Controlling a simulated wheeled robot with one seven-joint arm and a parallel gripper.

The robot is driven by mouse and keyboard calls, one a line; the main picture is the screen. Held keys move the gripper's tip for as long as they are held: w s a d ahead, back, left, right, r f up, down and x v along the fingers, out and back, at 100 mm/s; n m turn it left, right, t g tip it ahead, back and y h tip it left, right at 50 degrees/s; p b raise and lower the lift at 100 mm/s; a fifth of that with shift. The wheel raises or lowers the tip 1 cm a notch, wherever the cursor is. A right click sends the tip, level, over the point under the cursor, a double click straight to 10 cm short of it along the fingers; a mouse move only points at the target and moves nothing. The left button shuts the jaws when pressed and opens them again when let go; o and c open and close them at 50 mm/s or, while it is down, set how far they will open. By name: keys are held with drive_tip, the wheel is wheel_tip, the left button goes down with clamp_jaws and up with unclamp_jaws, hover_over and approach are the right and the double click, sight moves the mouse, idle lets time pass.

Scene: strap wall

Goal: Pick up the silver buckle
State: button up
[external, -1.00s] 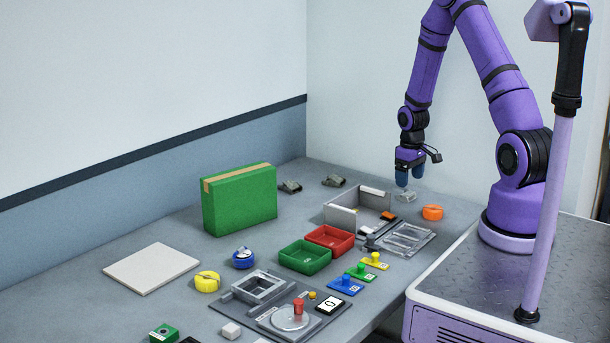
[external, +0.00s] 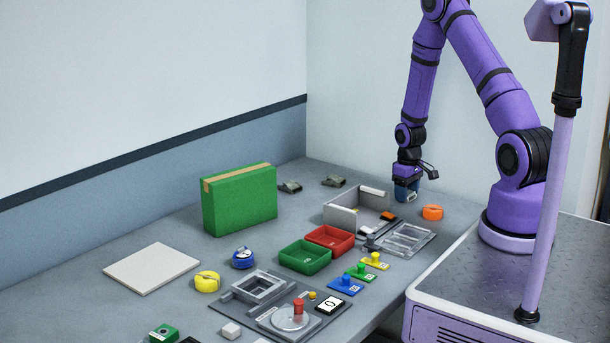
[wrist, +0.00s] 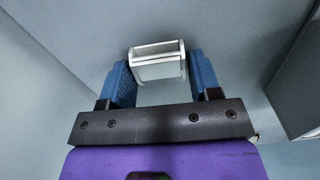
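The silver buckle (wrist: 158,62) shows in the wrist view as a pale metal frame on the grey table. My gripper (wrist: 160,70) has its two blue fingers open on either side of it.
A grey open box (external: 343,219) stands close to my gripper on the left. A green carton (external: 240,205) stands farther left.

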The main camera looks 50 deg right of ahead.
idle(0.4)
wheel_tip(320, 180, up, 10)
idle(0.6)
